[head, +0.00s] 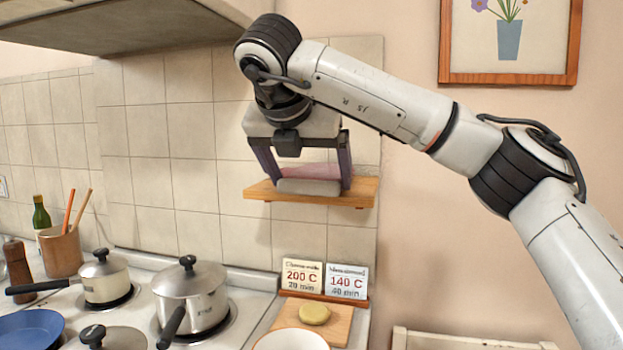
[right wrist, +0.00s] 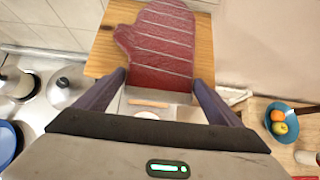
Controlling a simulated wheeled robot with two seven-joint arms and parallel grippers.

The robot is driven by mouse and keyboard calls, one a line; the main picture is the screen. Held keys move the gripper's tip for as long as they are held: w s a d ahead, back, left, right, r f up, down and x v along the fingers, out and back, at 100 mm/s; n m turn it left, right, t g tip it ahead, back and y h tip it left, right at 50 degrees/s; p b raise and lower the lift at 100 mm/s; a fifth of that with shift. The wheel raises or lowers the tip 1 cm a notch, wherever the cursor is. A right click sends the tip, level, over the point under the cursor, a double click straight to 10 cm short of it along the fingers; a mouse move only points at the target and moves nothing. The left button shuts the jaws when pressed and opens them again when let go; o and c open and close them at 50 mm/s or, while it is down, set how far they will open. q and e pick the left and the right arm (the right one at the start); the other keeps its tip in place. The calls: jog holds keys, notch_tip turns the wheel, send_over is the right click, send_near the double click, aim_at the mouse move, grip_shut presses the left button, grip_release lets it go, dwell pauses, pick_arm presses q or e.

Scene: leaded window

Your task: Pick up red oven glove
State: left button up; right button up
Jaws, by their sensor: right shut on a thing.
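The red oven glove (right wrist: 160,45) lies on a small wooden shelf (right wrist: 104,48) in the right wrist view, its mitt end away from me and its pale cuff towards me. In the head view the glove (head: 312,171) shows only as a pinkish strip above its grey cuff, on the wall shelf (head: 258,190). My right gripper (head: 306,182) reaches down over it, one finger at each side of the cuff, shut on the glove. The gripper also shows in the right wrist view (right wrist: 161,84). I cannot tell whether the glove is clear of the shelf. My left gripper is not in view.
Below the shelf are two recipe cards (head: 302,276) and a board (head: 337,327) with a yellowish round thing. Lidded pots (head: 190,295) stand on the stove at left. A hood (head: 130,20) hangs above. A blue fruit bowl (right wrist: 270,130) is at lower right.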

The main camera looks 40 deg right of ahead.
notch_tip(320, 180, up, 7)
jog(key=shift+s+a+r, duration=0.1)
jog(key=shift+a, duration=0.05)
jog(key=s+a+b, duration=0.3)
jog(key=s+a, duration=0.9)
jog(key=a, duration=0.2)
jog(key=shift+s+a+f, duration=0.35)
jog(key=shift+a, duration=0.05)
